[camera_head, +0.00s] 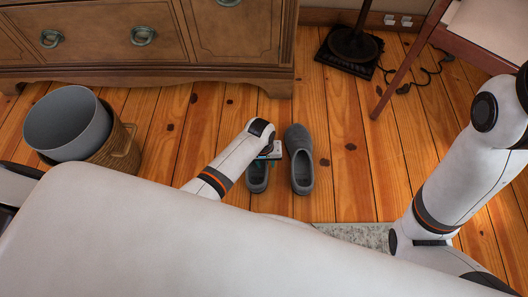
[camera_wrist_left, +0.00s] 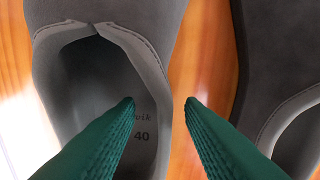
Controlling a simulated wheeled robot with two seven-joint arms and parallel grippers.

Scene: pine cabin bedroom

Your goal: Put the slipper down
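Two grey slippers sit side by side on the wooden floor in the head view. The left slipper (camera_head: 257,183) is partly hidden under my left gripper (camera_head: 270,158); the right slipper (camera_head: 300,152) is in plain view. In the left wrist view my gripper's green fingers (camera_wrist_left: 160,102) are apart. One finger is over the opening of the near slipper (camera_wrist_left: 110,25), which has "40" on its insole. The other is outside its side wall, with floor showing beside it. The other slipper (camera_wrist_left: 275,45) is at the right edge. My right gripper is not in view.
A wooden dresser (camera_head: 150,35) stands at the back left. A wicker basket (camera_head: 122,152) with a grey bin (camera_head: 68,122) stands at the left. A black lamp base (camera_head: 348,52) and a chair (camera_head: 412,58) are at the back right. A rug (camera_head: 355,235) lies in front.

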